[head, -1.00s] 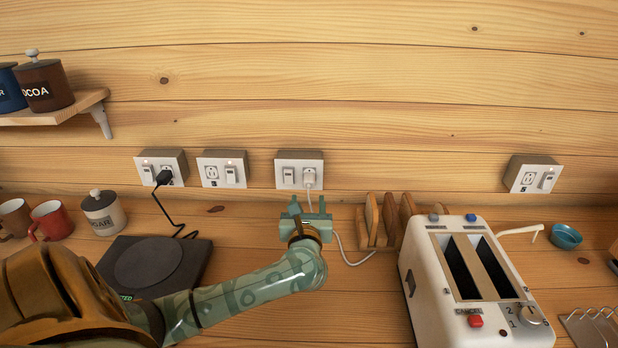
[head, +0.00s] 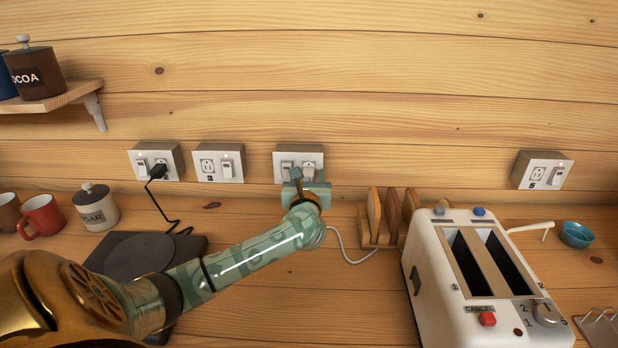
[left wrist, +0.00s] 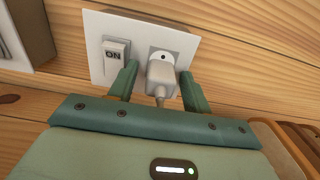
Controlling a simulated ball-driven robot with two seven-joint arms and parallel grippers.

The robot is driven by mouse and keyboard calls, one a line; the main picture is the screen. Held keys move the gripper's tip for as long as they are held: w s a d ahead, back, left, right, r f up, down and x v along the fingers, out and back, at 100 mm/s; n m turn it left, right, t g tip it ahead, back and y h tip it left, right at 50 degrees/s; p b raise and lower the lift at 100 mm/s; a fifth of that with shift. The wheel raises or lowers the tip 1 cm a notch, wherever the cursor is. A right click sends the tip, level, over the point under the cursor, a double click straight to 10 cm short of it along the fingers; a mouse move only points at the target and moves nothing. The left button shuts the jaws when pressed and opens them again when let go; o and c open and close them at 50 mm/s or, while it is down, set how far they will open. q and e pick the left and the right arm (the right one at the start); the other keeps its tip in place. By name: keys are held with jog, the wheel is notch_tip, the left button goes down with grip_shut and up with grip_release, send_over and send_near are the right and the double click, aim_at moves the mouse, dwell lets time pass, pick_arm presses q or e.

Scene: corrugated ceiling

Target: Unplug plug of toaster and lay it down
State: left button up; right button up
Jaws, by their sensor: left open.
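The white toaster (head: 424,262) stands on the counter at the right. The plug's pale cord (head: 345,254) runs down behind my gripper and across the counter towards the toaster. My left gripper (head: 308,178) is at this outlet. In the left wrist view its open fingers (left wrist: 157,86) stand on either side of the plug, with a gap visible at least on the left. My right gripper is not in view.
A toast rack (head: 373,240) stands right of my gripper. Mugs and a sugar jar (head: 97,210) are at the left. Some counter before the rack is bare.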

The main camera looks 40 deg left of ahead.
aim_at(308, 179)
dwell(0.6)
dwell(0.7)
pick_arm(q)
grip_shut()
jog(key=shift+p, duration=0.3)
jog(key=shift+p+v, duration=0.8)
jog(key=shift+v, duration=0.65)
jog(key=shift+p+v, duration=0.7)
jog(key=shift+v, duration=0.8)
